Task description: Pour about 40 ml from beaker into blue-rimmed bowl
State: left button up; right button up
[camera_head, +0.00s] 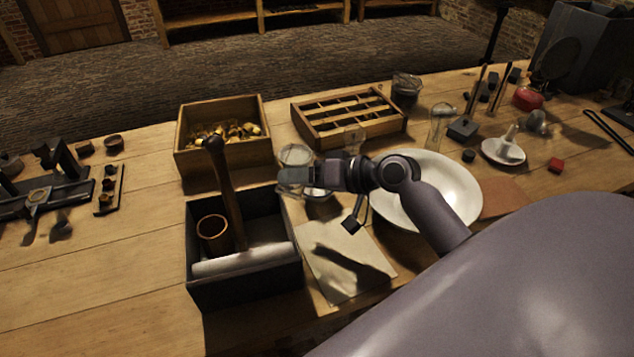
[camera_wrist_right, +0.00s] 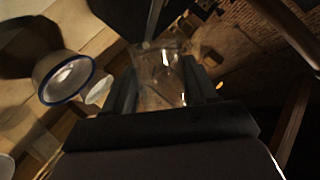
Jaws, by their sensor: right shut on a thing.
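My right gripper (camera_head: 298,178) is shut on the clear glass beaker (camera_wrist_right: 160,78), which sits between its two dark fingers (camera_wrist_right: 163,92) in the right wrist view. I cannot tell the liquid level or the tilt of the beaker. The blue-rimmed bowl (camera_wrist_right: 65,77) lies to the left of the beaker in the wrist view, apart from it. In the head view a small pale bowl (camera_head: 319,195) shows partly under the right gripper, mostly hidden; its rim colour is unclear there. My left gripper is not in view.
A dark box (camera_head: 245,290) holding a mallet and a brown cup stands front left of the gripper. Behind are a wooden box of brass parts (camera_head: 222,166) and a divided tray (camera_head: 318,136). A large white basin (camera_head: 455,190) lies right. The table's left front is clear.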

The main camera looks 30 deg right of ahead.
jog(key=shift+r, duration=0.1)
jog(key=r+p, duration=0.1)
jog(key=n+h+p, duration=0.1)
jog(key=shift+s+a+r+n+t+p, duration=0.1)
jog(key=shift+a+r+n+t+p, duration=0.2)
jog(key=shift+r+p, duration=0.1)
jog(key=shift+f+h, duration=0.1)
jog(key=shift+h, duration=0.2)
jog(key=shift+f+n+t+h, duration=0.45)
jog(key=shift+n+h, duration=0.25)
jog(key=shift+n, duration=0.4)
jog(key=shift+w+r+n+t+h, duration=0.25)
jog(key=shift+n+h, duration=0.25)
jog(key=shift+n, duration=0.2)
jog(key=shift+d, duration=0.1)
